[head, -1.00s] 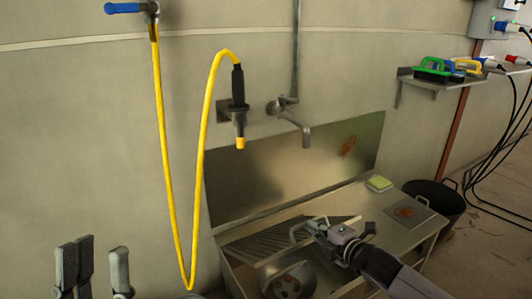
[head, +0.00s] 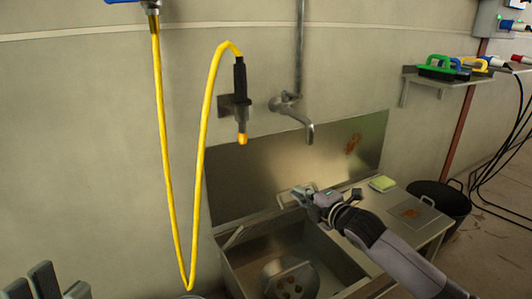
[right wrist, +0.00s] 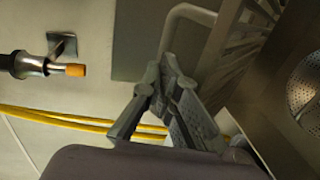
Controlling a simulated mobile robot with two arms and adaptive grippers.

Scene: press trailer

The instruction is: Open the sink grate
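The sink (head: 228,272) is open to view in the head view, and its basin with a round perforated strainer (head: 290,278) shows. The slatted grate (right wrist: 243,45) is raised at the back of the sink and looks nearly edge-on from the head. Its pale bent handle (right wrist: 188,14) shows in the right wrist view. My right gripper (head: 300,194) is at the back of the sink, its fingertips closed around the handle; the exact contact is partly hidden. My left gripper (head: 60,284) is at the lower left corner, away from the sink, with its fingers apart and empty.
A yellow hose (head: 201,150) hangs left of the sink, with a nozzle (head: 241,90) on the wall. A faucet (head: 300,122) juts out above. A green sponge (head: 382,183) lies on the right counter (head: 400,228). A black bucket (head: 450,205) stands beyond it.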

